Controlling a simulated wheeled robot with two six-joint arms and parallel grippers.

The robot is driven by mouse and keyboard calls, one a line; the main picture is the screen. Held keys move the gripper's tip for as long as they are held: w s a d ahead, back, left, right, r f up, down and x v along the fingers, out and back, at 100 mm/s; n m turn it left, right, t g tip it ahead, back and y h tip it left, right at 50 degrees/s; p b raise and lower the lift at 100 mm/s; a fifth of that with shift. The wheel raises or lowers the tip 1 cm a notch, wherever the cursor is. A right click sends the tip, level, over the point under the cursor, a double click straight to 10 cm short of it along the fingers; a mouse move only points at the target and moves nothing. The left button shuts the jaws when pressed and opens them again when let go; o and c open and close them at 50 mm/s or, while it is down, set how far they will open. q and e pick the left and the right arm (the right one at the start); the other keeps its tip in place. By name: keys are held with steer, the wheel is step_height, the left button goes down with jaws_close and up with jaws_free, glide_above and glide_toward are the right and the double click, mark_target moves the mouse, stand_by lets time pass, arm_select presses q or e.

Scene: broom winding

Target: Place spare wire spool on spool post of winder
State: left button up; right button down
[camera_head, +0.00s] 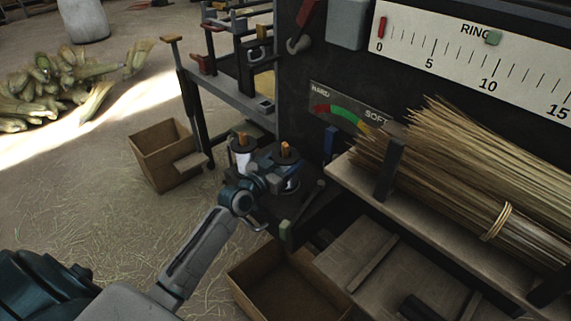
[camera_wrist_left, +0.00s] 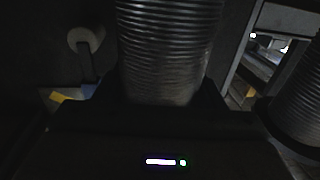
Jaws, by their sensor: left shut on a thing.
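My left gripper (camera_head: 276,171) is at the small ledge on the front of the dark winder and is shut on a wire spool. In the left wrist view this spool (camera_wrist_left: 168,45) is a grey coil of wire between the dark fingers. In the head view an orange-brown post top (camera_head: 286,147) shows at the gripper, which hides most of the held spool. A second spool (camera_head: 242,158) stands just left of it with a similar post top; a coil (camera_wrist_left: 303,105) also shows at the right of the wrist view. I cannot tell whether the held spool rests on the ledge.
A tied straw bundle (camera_head: 470,175) lies on the shelf at right. An open box (camera_head: 165,155) stands on the floor at left, and another box (camera_head: 285,285) lies below the ledge. A tool rack (camera_head: 235,90) stands behind.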

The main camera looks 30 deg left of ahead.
arm_select(q)
steer(key=shift+r, duration=0.1)
steer(key=o, duration=1.4)
steer(key=shift+f, duration=0.2)
steer(key=shift+o, duration=0.2)
arm_select(e)
steer(key=shift+a+f, duration=0.1)
arm_select(q)
steer(key=shift+r, duration=0.1)
steer(key=shift+s, duration=0.15)
steer(key=p+v, duration=0.2)
steer(key=v, duration=0.8)
steer(key=shift+s+r+p, duration=0.15)
steer(key=shift+p, duration=0.2)
steer(key=shift+s+a, duration=0.15)
steer(key=shift+s, duration=0.55)
arm_select(e)
steer(key=shift+s+d+r+g+h, duration=0.35)
steer(key=shift+s+d+r+g, duration=0.25)
steer(key=shift+d+r+g, duration=0.15)
steer(key=shift+s+d+r+g+h, duration=0.35)
steer(key=shift+s+d+r+g, duration=0.25)
steer(key=shift+r, duration=0.25)
